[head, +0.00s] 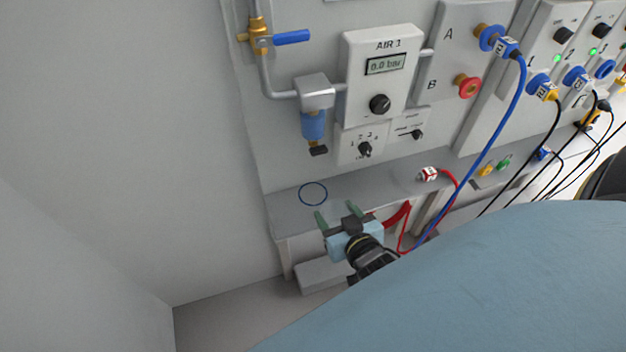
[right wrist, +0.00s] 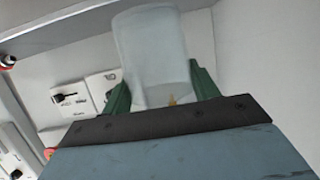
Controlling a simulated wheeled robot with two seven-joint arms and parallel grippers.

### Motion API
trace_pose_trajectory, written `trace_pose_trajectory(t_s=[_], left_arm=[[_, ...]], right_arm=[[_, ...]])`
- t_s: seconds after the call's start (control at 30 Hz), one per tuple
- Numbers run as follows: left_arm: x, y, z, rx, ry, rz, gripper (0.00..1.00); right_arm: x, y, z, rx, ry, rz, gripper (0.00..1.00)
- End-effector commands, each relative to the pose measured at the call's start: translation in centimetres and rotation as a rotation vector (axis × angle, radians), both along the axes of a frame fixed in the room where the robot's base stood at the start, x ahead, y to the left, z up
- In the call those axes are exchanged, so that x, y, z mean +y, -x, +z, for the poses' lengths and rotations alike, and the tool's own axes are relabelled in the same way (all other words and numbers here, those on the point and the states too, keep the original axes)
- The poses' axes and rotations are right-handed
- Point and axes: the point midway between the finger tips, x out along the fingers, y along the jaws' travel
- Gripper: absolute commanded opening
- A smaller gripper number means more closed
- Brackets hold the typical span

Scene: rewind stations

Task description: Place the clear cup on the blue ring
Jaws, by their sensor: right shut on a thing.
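The clear cup (right wrist: 152,55) is between the green fingers of my right gripper (right wrist: 160,88) in the right wrist view, and the gripper is shut on it. In the head view my right gripper (head: 337,214) is in front of the grey ledge, just right of and nearer than the blue ring. The cup can hardly be made out there. The blue ring (head: 313,206) is a thin outline on the left end of the ledge, with nothing standing in it. My left gripper is not in view.
The grey ledge (head: 385,181) runs below a wall panel. Above it hang a blue filter bowl (head: 313,125) and the AIR 1 box (head: 377,85). The ledge around the ring is clear.

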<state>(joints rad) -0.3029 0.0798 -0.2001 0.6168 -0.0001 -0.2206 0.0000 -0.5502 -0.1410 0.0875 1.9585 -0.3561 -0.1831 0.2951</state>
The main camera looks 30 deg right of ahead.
Motion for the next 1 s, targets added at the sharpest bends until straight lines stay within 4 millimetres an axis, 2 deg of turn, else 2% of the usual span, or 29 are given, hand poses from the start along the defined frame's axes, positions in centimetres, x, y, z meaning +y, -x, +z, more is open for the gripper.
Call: trace_pose_trajectory(t_s=[0.03,0.3,0.5,0.7,0.9,1.0], left_arm=[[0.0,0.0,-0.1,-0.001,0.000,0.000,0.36],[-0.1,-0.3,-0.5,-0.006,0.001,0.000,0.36],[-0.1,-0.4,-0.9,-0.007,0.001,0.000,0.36],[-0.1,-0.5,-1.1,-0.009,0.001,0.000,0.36],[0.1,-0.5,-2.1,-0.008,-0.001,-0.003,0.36],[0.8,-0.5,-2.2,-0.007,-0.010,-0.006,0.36]], right_arm=[[-0.3,-1.7,0.1,-0.006,0.002,0.003,0.38],[-1.6,-8.9,0.1,-0.005,0.003,0.003,0.38],[-2.3,-12.8,0.0,-0.001,0.000,0.002,0.38],[-2.6,-13.8,-0.3,0.003,-0.001,0.001,0.38],[-2.5,-13.8,-3.0,0.003,-0.003,0.000,0.38],[-2.5,-13.8,-3.6,0.002,-0.001,0.001,0.38]])
